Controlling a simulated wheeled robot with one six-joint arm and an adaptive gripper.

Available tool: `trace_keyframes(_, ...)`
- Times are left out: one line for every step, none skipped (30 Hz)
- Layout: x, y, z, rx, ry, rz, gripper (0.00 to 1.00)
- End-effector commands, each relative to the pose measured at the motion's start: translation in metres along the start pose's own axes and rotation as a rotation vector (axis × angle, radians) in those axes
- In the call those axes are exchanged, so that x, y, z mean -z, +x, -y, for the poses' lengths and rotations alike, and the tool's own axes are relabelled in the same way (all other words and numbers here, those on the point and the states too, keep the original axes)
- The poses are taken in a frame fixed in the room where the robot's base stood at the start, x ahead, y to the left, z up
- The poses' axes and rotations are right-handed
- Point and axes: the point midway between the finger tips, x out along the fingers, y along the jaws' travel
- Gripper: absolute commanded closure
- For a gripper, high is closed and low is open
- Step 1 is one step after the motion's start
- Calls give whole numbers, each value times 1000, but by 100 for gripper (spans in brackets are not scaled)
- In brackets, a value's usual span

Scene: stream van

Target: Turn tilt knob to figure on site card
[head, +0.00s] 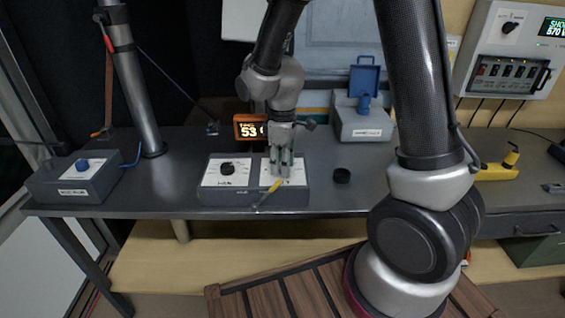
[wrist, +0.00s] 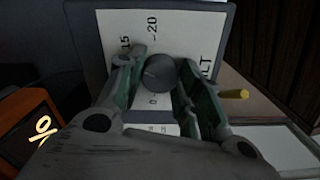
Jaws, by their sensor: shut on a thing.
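The tilt knob (wrist: 157,73) is a dark round knob on a white dial plate (wrist: 184,28) in the wrist view. The plate shows the figures 15, 20 and 0, and the letters LT. My gripper (head: 281,172) points down at the right dial of the grey two-dial box (head: 225,199) on the bench. Its green-lined fingers stand on either side of the knob and are shut on it. The fingers hide this knob in the head view. The knob's pointer is too dim to read. I cannot make out a site card with a readable figure.
An orange-framed display (head: 249,128) behind the box reads 53, partly covered. Another dark knob (head: 227,168) is on the box's left dial. A black round cap (head: 342,175) and a grey lidded box (head: 362,124) stand to the right.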

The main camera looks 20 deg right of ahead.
Motion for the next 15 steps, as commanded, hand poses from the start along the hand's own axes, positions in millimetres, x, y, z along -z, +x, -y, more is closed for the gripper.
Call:
trace_keyframes(0,0,0,-1,42,-1,88)
trace_keyframes(0,0,0,-1,71,-1,88)
trace_keyframes(0,0,0,-1,109,-1,88)
trace_keyframes(0,0,0,-1,138,-1,88)
trace_keyframes(0,0,0,-1,166,-1,88)
trace_keyframes(0,0,0,-1,204,-1,88)
trace_keyframes(0,0,0,-1,233,-1,88)
trace_keyframes(0,0,0,-1,261,-1,88)
trace_keyframes(0,0,0,-1,299,-1,88)
trace_keyframes(0,0,0,-1,327,-1,88)
trace_keyframes(0,0,0,-1,356,-1,88)
trace_keyframes(0,0,0,-1,394,-1,88)
trace_keyframes(0,0,0,-1,422,-1,88)
trace_keyframes(0,0,0,-1,451,-2,88)
trace_keyframes(0,0,0,-1,488,-2,88)
